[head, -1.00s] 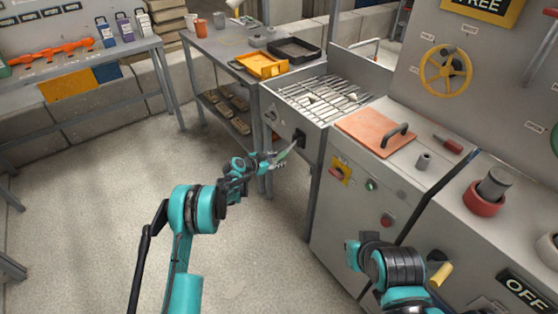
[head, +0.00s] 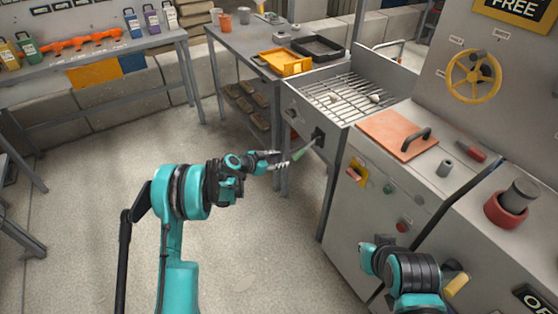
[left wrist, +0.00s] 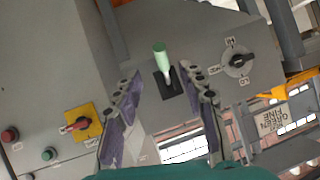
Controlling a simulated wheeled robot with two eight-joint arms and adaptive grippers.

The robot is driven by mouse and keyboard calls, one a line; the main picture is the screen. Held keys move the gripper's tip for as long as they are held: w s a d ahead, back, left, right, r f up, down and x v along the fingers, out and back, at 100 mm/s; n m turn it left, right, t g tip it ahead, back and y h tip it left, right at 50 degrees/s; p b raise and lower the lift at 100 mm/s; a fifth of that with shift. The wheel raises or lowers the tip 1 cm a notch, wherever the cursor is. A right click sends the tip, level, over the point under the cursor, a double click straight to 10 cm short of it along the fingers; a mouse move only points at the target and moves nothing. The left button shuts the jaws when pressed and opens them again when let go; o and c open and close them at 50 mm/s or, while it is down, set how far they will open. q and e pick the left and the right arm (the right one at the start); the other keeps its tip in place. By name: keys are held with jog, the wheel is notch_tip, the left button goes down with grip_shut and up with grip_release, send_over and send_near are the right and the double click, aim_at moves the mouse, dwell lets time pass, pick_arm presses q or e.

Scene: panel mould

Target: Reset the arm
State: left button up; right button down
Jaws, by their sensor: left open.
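My left gripper (head: 284,160) is in front of the grey machine's front panel in the head view. Its fingers are open and nothing is held between them. A lever with a pale green grip (head: 304,148) sticks out of a black slot in that panel, just beyond the fingertips. In the left wrist view the green grip (left wrist: 160,50) shows between and beyond the two open fingers (left wrist: 161,74), apart from both. My right arm shows at the lower right of the head view, but its gripper is not seen.
The grey machine (head: 345,190) carries a wire rack (head: 345,97), an orange plate with a black handle (head: 396,134) and a yellow wheel (head: 473,76). A red switch on yellow (left wrist: 82,123) and a black dial (left wrist: 238,61) flank the lever. Open floor lies left.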

pick_arm(q)
jog(key=shift+r, duration=0.1)
jog(key=s+a+r+n+g+y, duration=0.1)
jog(key=s+a+r+n+y, duration=0.15)
jog(key=s+r, duration=0.6)
jog(key=s+a+r+n+y, duration=0.1)
jog(key=s+r+n+y, duration=0.15)
jog(key=s+r, duration=0.65)
jog(key=s+a+f+n+y, duration=0.1)
jog(key=s+a+n, duration=0.2)
jog(key=s, duration=1)
jog(key=s+a+f+n+y, duration=0.1)
jog(key=s+a, duration=0.3)
jog(key=s, duration=0.9)
jog(key=shift+a+f+n+g+y, duration=0.25)
jog(key=shift+n+g+y, duration=0.15)
jog(key=shift+n+y, duration=0.4)
jog(key=shift+w, duration=0.1)
jog(key=shift+c, duration=0.6)
jog(key=shift+d, duration=0.15)
jog(key=shift+c, duration=0.3)
